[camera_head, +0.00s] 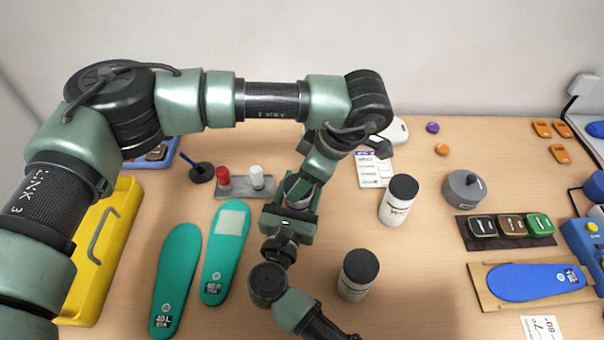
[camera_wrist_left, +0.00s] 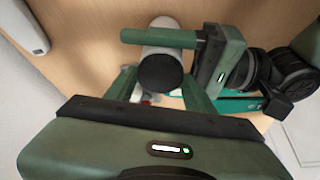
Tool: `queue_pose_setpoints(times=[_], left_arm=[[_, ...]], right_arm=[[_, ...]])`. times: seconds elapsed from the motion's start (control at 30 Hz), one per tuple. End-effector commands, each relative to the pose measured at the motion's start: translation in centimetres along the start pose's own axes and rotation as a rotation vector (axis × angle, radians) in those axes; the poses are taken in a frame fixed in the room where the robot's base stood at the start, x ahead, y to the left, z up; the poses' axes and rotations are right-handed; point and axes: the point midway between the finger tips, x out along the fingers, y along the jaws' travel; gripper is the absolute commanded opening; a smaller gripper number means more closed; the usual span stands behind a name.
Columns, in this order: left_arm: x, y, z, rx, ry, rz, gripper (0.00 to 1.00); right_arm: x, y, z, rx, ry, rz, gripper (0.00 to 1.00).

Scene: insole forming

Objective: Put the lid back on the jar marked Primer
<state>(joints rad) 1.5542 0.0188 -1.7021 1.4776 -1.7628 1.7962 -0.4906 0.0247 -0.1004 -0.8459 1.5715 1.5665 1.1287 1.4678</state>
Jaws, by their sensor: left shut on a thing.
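A pale jar (camera_wrist_left: 165,24) with a dark lid (camera_wrist_left: 160,72) stands between my two grippers; its label is hidden. In the head view it shows only in part (camera_head: 298,188). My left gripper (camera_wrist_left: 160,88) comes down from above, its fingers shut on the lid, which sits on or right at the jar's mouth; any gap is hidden. My right gripper (camera_head: 292,196) reaches in from the near side. One of its fingers lies across the jar's body, and it looks shut on it. Two more white jars with black lids, one farther (camera_head: 398,200) and one nearer (camera_head: 358,275), stand to the right.
Green insoles (camera_head: 176,275) and a yellow case (camera_head: 100,250) lie to the left. A grey holder (camera_head: 238,188) with red and white pieces stands close by. A grey round pot (camera_head: 464,188), an ink-pad tray (camera_head: 505,230) and a blue insole (camera_head: 535,281) are to the right.

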Motion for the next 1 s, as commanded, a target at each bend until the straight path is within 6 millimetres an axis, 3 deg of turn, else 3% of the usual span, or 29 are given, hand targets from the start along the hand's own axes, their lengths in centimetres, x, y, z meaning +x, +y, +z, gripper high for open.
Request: queue_pose_setpoints(times=[0.2, 0.5, 0.63, 0.8, 0.83, 0.9, 1.0], left_arm=[[0.16, -0.52, -0.53, 0.596, 0.002, 0.259, 0.16], [0.46, -0.81, -0.92, 1.238, -0.003, 0.529, 0.16], [0.52, -0.82, -0.98, 1.425, -0.004, 0.607, 0.16], [0.47, -0.8, -0.84, 1.438, -0.002, 0.609, 0.16], [0.47, -0.8, -0.84, 1.438, -0.002, 0.609, 0.62], [0.47, -0.81, -0.82, 1.437, -0.003, 0.608, 0.79], [0.47, -0.83, -0.79, 1.437, -0.003, 0.608, 0.79]], right_arm=[[-0.06, 0.02, -0.01, 0.001, 0.0, 0.0, 0.0], [-0.07, 0.03, 0.0, 0.002, 0.0, 0.001, 0.0], [-0.08, 0.03, 0.01, 0.002, 0.0, 0.001, 0.0], [-0.08, 0.03, 0.01, 0.002, 0.0, 0.001, 0.0], [-0.08, 0.03, 0.01, 0.002, 0.0, 0.001, 0.0], [-0.07, 0.03, 0.01, 0.002, 0.0, 0.0, 0.0], [-0.05, 0.02, 0.01, 0.001, 0.0, 0.0, 0.0]])
